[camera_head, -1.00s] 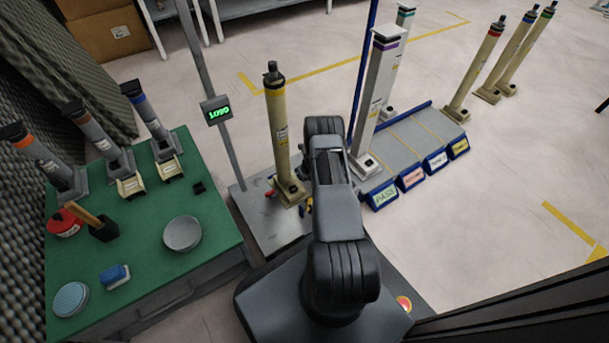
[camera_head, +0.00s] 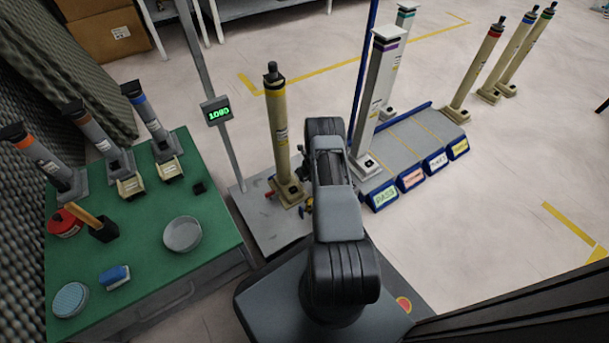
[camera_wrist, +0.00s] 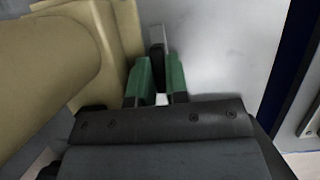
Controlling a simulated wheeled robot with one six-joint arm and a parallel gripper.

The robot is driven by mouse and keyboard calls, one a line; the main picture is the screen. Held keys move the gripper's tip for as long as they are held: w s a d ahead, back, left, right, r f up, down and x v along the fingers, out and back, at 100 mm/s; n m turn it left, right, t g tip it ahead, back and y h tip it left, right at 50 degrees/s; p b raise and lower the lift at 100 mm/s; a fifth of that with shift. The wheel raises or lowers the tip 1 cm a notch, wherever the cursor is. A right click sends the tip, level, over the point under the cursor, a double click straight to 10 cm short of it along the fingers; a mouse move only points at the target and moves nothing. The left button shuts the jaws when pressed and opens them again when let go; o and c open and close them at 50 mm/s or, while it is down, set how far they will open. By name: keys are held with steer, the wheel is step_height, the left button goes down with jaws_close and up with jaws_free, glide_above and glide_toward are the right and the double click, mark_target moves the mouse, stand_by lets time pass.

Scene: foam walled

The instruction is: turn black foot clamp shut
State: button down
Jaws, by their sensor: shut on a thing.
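The black foot clamp (camera_wrist: 157,66) shows in the wrist view as a dark upright lever beside the tan foot of a column. My gripper (camera_wrist: 160,84) has green fingertips, one on each side of this lever, and is shut on it. The tan column with a yellow band (camera_head: 279,135) stands upright on the grey plate (camera_head: 262,226) in the head view. A red clamp (camera_head: 270,194) is at the left of its foot. My arm hides the black clamp and my gripper in the head view.
A grey post with a green display (camera_head: 217,112) stands left of the column. A white column (camera_head: 378,90) and a blue-edged rack (camera_head: 412,145) are close on the right. A green table (camera_head: 150,232) with several columns and small items is at the left.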

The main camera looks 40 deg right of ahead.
steer(key=n+y, duration=0.1)
steer(key=n, duration=0.3)
steer(key=shift+d+n+y, duration=0.15)
steer(key=shift+n+y, duration=0.25)
steer(key=n+g+y, duration=0.1)
steer(key=n, duration=0.3)
steer(key=shift+n, duration=0.4)
steer(key=shift+w+n+g+y, duration=0.1)
steer(key=shift+n+g+y, duration=0.2)
steer(key=c, duration=1.1)
jaws_free()
steer(key=p+v, duration=0.6)
steer(key=v, duration=0.8)
steer(key=shift+f, duration=0.1)
